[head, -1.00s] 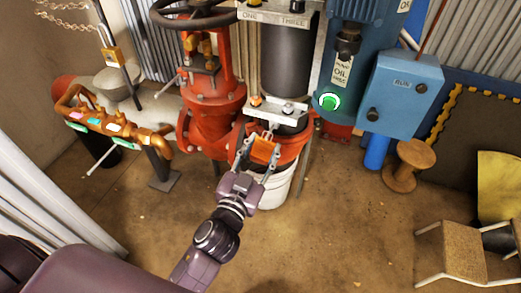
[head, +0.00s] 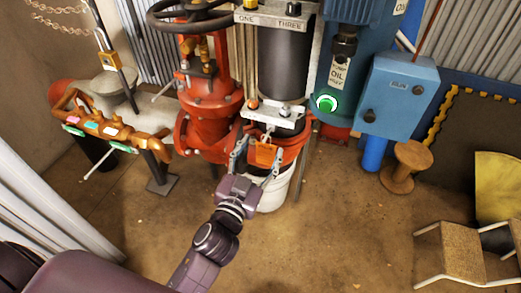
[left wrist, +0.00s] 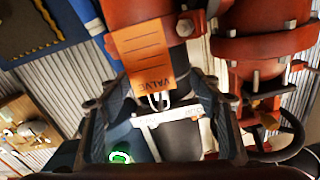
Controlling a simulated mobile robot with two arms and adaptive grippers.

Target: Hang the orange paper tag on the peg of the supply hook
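The orange paper tag (head: 263,154) hangs below a pale metal plate (head: 275,113) in front of the red pipework. In the left wrist view the tag (left wrist: 145,55) reads VALVE upside down, and its white loop (left wrist: 158,101) meets small metal at the plate's edge. The loop appears to be on the peg, but the exact seating is too small to tell. My left gripper (head: 256,160) is open, with its fingers spread on either side of the tag. In the left wrist view the gripper (left wrist: 165,105) shows clear gaps beside the tag. My right gripper is not in view.
A white bucket (head: 275,190) stands just below the gripper. Red valve pipework (head: 208,115) is close on the left. A blue box (head: 401,95) and a wooden spool (head: 408,167) are to the right. The floor in front is mostly clear.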

